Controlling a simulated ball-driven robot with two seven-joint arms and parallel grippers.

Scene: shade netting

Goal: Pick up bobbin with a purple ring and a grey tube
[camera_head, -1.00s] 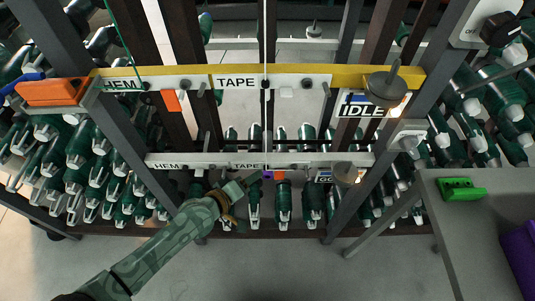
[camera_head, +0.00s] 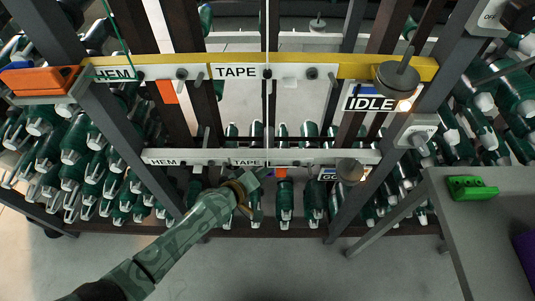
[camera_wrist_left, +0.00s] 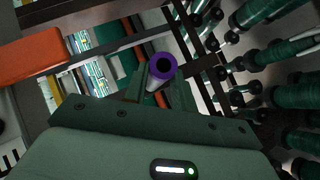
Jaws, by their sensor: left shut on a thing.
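The bobbin (camera_wrist_left: 162,66) with a purple ring and a grey tube shows in the left wrist view, ring end toward the camera. My left gripper (camera_wrist_left: 150,80) is shut on it, with the fingers around the tube just below the ring. In the head view my left gripper (camera_head: 256,179) is at the lower white rail (camera_head: 205,157), by the TAPE label. There the gripper mostly hides the bobbin, and I cannot tell whether it still touches the rail. My right gripper is not in view.
Rows of green spools on racks stand behind and to both sides. A yellow rail (camera_head: 300,58) with pegs runs above. An orange block (camera_head: 38,82) sits at left. A grey table (camera_head: 470,240) with a green block (camera_head: 472,187) stands at right.

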